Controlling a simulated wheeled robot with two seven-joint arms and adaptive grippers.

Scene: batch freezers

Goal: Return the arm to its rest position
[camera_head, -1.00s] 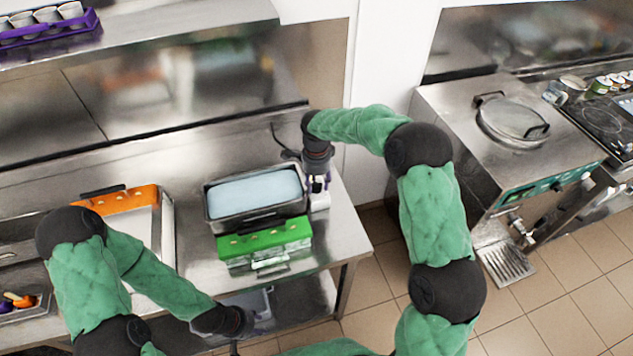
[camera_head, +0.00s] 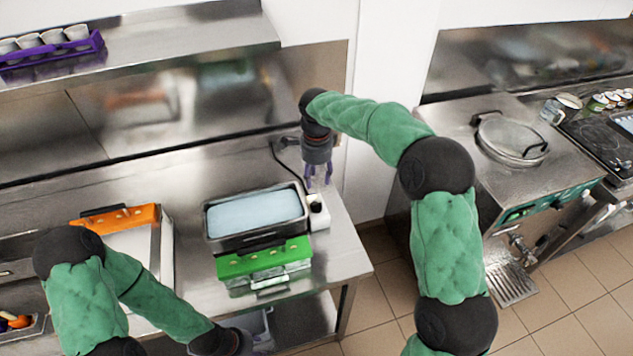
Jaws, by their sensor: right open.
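My right arm, green with black joints, comes up from the lower right and bends over to the counter. My right gripper (camera_head: 318,178) points down with its purple fingers apart and empty. It is just above a small white device (camera_head: 319,213) at the right end of the counter. My left arm comes in from the lower left, and its black wrist shows at the counter's front edge. The fingers of my left gripper are not visible.
A metal pan of pale blue content (camera_head: 209,222) stands on the counter, behind a green-fronted container (camera_head: 264,259). An orange-edged tray (camera_head: 118,219) is at left. A lidded cooker (camera_head: 510,140) stands right across a floor gap. A purple cup rack (camera_head: 55,55) is on the upper shelf.

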